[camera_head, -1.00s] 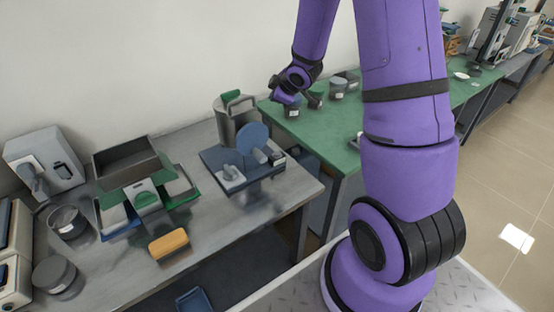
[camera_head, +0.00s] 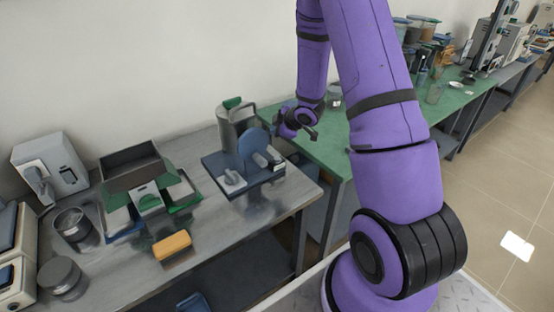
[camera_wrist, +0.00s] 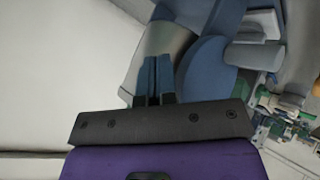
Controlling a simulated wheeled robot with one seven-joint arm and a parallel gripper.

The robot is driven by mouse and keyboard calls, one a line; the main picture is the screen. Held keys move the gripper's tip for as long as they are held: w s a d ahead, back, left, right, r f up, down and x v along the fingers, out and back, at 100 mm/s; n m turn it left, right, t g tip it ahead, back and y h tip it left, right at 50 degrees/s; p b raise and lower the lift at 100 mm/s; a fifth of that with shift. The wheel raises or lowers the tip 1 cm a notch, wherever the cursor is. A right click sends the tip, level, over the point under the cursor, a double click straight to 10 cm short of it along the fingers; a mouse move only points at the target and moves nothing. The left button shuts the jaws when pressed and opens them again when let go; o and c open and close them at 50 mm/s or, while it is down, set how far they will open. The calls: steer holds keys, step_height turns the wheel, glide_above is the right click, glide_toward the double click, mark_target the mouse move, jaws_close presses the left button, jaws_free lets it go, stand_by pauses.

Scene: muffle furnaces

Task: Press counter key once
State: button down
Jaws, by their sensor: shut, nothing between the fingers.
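I cannot tell for sure which thing bears the counter key. A blue tray (camera_head: 222,166) on the grey bench holds a round blue disc (camera_head: 253,150), a small pale grey piece with a knob (camera_head: 233,182) and a small pale block with a dark face (camera_head: 268,160). My gripper (camera_head: 314,135) is above the green table, just right of the disc, touching nothing that I can see. In the wrist view its two narrow fingers (camera_wrist: 155,80) are together and empty. Beyond them show the blue disc (camera_wrist: 207,75) and a grey metal can (camera_wrist: 160,45).
The grey can (camera_head: 235,120) with a green-topped handle stands behind the tray. An orange block (camera_head: 172,244), an open dark box (camera_head: 134,166) and a pale grey device (camera_head: 50,165) are farther left. The green table (camera_head: 333,150) adjoins at right. Bare bench lies before the tray.

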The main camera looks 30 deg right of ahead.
mark_target(277, 159)
steer(key=shift+f, duration=4.35)
steer(key=shift+f, duration=0.1)
steer(key=shift+f, duration=0.3)
steer(key=shift+f, duration=0.45)
steer(key=shift+r, duration=0.9)
steer(key=shift+r, duration=2.5)
